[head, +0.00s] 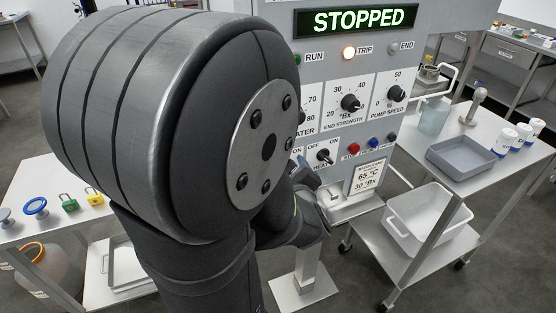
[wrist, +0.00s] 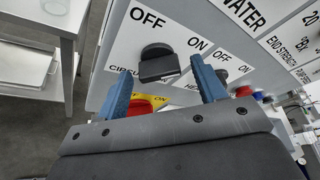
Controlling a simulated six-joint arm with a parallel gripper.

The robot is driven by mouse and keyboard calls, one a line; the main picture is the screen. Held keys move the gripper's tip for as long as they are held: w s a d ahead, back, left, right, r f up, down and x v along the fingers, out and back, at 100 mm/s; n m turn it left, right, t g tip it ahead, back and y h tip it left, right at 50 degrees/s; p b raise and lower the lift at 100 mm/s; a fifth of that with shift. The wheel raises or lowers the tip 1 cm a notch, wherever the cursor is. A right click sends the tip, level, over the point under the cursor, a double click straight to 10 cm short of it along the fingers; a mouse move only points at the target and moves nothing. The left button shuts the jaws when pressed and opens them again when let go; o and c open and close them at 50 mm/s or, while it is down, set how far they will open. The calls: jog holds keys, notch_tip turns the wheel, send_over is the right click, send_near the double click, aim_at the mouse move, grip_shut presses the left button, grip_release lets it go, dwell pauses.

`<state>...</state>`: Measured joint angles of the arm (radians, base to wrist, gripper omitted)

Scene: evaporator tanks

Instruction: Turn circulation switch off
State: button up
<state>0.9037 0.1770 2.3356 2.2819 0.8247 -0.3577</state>
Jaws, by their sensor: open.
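The circulation switch (wrist: 156,58) is a black rotary knob on a white plate with OFF at its upper left and ON at its right; its label is partly covered. I cannot tell clearly which way it points. My gripper (wrist: 165,84) is open, its two blue fingers on either side of the knob in the wrist view. I cannot tell whether they touch it.
The heat switch (head: 324,156) is just right of the circulation switch. The panel display (head: 358,20) reads STOPPED and the TRIP lamp (head: 349,53) glows. A trolley (head: 420,180) stands at right.

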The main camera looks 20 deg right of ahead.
jog(key=shift+c, duration=0.4)
jog(key=c, duration=0.9)
jog(key=shift+f+n+t+h, duration=0.2)
jog(key=shift+n+t, duration=0.8)
jog(key=shift+n, duration=1.8)
jog(key=shift+n+t+h, duration=0.25)
jog(key=shift+n+t, duration=0.75)
jog(key=shift+n, duration=1.8)
jog(key=shift+f+n+t+h, duration=0.2)
jog(key=shift+n+t, duration=0.8)
jog(key=shift+n, duration=1.8)
jog(key=shift+r, duration=0.1)
